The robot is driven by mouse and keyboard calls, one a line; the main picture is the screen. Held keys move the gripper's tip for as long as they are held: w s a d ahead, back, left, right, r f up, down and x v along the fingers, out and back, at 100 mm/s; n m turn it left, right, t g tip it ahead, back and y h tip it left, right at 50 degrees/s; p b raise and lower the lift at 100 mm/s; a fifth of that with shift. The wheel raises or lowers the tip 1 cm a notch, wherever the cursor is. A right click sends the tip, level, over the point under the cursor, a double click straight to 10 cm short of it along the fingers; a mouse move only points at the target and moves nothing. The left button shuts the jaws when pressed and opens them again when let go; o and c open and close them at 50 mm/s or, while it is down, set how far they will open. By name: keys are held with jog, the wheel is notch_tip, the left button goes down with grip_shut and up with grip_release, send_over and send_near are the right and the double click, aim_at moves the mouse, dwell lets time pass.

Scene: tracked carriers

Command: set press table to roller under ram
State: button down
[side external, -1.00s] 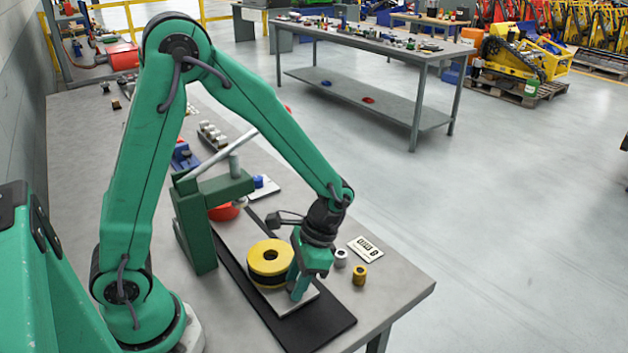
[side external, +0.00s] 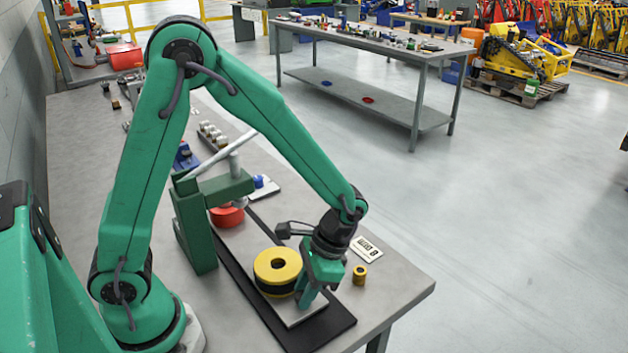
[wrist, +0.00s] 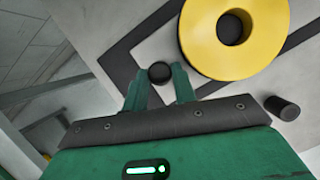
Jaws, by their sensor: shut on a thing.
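The press table is a light grey sliding plate (side external: 304,314) on a long black track (side external: 322,335). A yellow roller (side external: 277,264) with a dark lower band stands on it, and it also shows in the wrist view (wrist: 205,45). A red roller (side external: 227,217) sits farther back, close by the green press (side external: 196,225); the ram's exact alignment over it cannot be told. My gripper (side external: 303,301) is low at the plate's front end, beside the yellow roller. In the wrist view, its fingers (wrist: 160,84) are shut on a dark round knob (wrist: 160,71).
A brass cylinder (side external: 360,275) and a marked white card (side external: 366,249) lie right of the track. A blue part on a pale plate (side external: 262,185) and a row of small metal pieces (side external: 212,134) are farther back. The bench's front right corner is clear.

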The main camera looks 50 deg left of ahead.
jog(key=shift+t+y, duration=0.3)
jog(key=shift+y, duration=0.4)
jog(key=d, duration=1)
jog(key=shift+d, duration=0.35)
jog(key=c, duration=1.4)
grip_release()
jog(key=shift+c, duration=0.2)
jog(key=shift+r, duration=0.1)
jog(key=v, duration=0.7)
jog(key=shift+r, duration=0.3)
jog(key=shift+w, duration=0.15)
